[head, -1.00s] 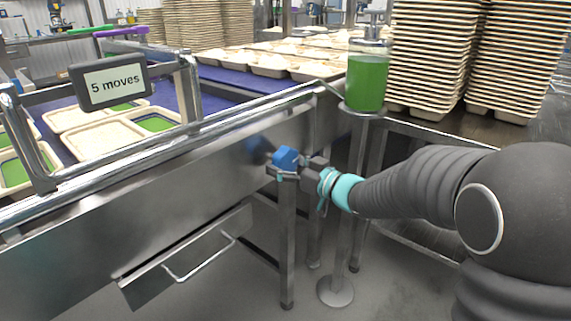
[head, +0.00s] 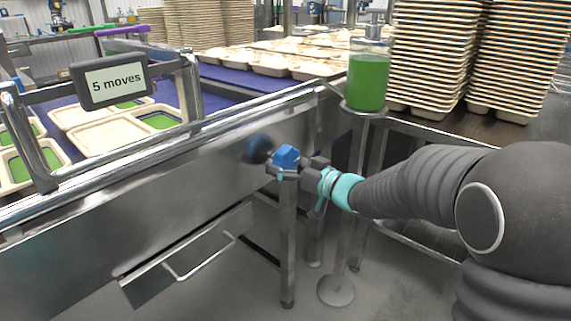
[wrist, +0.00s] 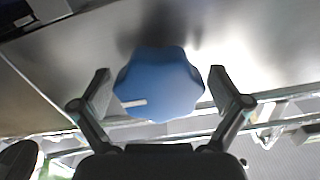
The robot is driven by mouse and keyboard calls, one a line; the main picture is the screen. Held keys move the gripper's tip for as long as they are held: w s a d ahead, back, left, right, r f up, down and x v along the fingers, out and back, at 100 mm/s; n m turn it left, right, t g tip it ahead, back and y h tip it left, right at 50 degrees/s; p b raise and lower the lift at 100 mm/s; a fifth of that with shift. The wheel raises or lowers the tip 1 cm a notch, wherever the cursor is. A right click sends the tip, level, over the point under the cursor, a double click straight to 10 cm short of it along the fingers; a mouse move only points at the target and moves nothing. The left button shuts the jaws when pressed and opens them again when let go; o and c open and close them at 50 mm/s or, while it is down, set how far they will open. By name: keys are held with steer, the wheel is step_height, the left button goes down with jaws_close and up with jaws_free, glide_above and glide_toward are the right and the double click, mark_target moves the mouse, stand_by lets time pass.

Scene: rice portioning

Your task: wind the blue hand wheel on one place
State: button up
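The blue hand wheel (head: 286,157) stands out from the steel side panel of the conveyor, with its dark reflection in the panel beside it. In the wrist view the lobed wheel (wrist: 160,84) fills the middle and carries a white mark at its lower left. My gripper (head: 288,167) is at the wheel. In the wrist view its two fingers (wrist: 162,90) stand apart on either side of the wheel, with a narrow gap showing at each side. A sign (head: 110,80) on the rail reads "5 moves".
Trays with green and pale contents (head: 105,135) lie on the blue belt (head: 190,98). A green liquid dispenser (head: 367,82) stands on a post behind my gripper. Tall tray stacks (head: 432,55) stand at right. A drawer handle (head: 200,262) juts out below the panel.

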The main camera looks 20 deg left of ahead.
steer(key=shift+d, duration=0.1)
steer(key=shift+s+d, duration=0.15)
steer(key=shift+d, duration=0.4)
steer(key=v, duration=1)
steer(key=shift+s+d, duration=0.25)
steer(key=shift+d, duration=0.05)
